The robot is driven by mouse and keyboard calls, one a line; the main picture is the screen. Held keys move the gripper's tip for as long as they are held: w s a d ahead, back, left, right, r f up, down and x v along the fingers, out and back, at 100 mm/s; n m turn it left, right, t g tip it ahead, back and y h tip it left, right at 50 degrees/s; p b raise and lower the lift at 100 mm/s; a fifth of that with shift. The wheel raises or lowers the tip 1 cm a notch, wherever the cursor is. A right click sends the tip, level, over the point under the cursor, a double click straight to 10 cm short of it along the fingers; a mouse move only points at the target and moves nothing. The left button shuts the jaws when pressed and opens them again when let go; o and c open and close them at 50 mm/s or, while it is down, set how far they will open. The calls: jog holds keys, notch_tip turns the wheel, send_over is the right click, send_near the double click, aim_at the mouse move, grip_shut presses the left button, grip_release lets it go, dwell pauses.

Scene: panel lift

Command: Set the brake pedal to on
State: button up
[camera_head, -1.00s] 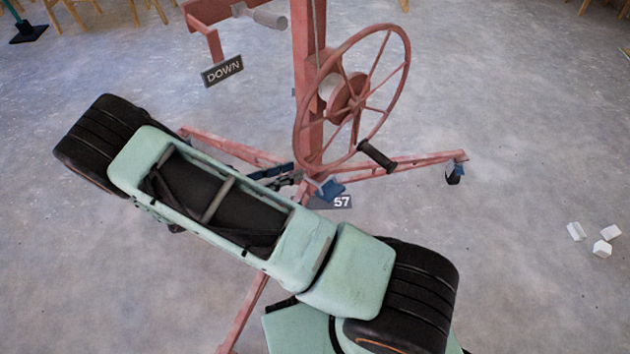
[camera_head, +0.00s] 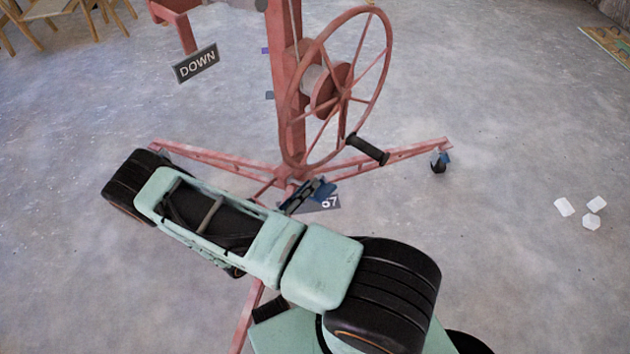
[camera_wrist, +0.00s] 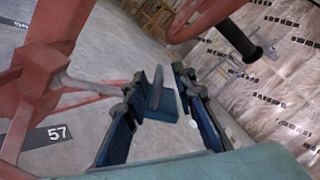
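The brake pedal shows in the wrist view as a blue plate (camera_wrist: 161,108) with a grey upright part, beside a grey rod coming from the red stand. My gripper (camera_wrist: 160,80) is open, with one dark blue finger on each side of the pedal in that view. Whether either finger touches it, I cannot tell. In the head view my gripper (camera_head: 308,194) is at the foot of the red panel lift (camera_head: 289,110), where it mostly hides the pedal.
The lift's spoked wheel (camera_head: 338,95) with its black handle (camera_head: 367,149) stands above my gripper. Red legs spread over the floor, one ending in a caster (camera_head: 439,161). A DOWN sign (camera_head: 195,64) hangs at upper left. White blocks (camera_head: 590,211) lie at right on open floor.

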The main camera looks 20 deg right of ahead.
jog(key=shift+x, duration=1.7)
grip_shut()
